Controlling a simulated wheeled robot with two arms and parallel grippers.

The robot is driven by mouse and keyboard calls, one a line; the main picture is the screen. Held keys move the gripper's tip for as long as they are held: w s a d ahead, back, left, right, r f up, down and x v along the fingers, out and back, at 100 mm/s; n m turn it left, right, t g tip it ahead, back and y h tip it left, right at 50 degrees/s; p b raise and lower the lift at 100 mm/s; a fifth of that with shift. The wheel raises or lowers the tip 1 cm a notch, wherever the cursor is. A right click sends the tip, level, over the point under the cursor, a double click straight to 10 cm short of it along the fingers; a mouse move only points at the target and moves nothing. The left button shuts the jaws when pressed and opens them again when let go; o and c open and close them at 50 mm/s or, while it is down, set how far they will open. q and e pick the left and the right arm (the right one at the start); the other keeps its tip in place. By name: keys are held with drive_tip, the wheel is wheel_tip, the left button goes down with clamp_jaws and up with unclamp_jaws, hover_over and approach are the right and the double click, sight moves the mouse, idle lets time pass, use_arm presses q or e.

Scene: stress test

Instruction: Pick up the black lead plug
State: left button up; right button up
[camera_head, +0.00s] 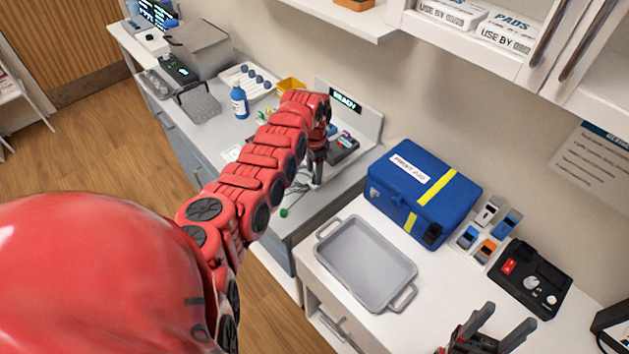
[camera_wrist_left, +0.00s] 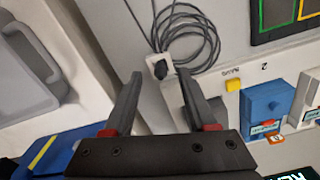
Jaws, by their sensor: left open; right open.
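The black lead plug (camera_wrist_left: 160,69) shows in the left wrist view, seated at a small white square socket piece (camera_wrist_left: 152,62) beside a coiled grey lead (camera_wrist_left: 183,35). My left gripper (camera_wrist_left: 158,82) is open and empty. Its two fingers lie to either side of the plug in that view, and I see no contact. In the head view my left gripper (camera_head: 317,172) points down over the grey counter, and its arm hides much of that spot; I cannot make out the plug there. My right gripper (camera_head: 497,335) is open and empty at the bottom right.
A grey tray (camera_head: 365,297) and a blue first aid case (camera_head: 384,189) stand on the white counter to the right. A blue bottle (camera_head: 239,103) stands further left.

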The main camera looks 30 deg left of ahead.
use_arm(q)
wheel_tip(320, 180, down, 2)
drive_tip(key=shift+w+f+b, duration=0.1)
drive_tip(key=shift+f+b, duration=0.05)
drive_tip(key=shift+b, duration=0.55)
clamp_jaws()
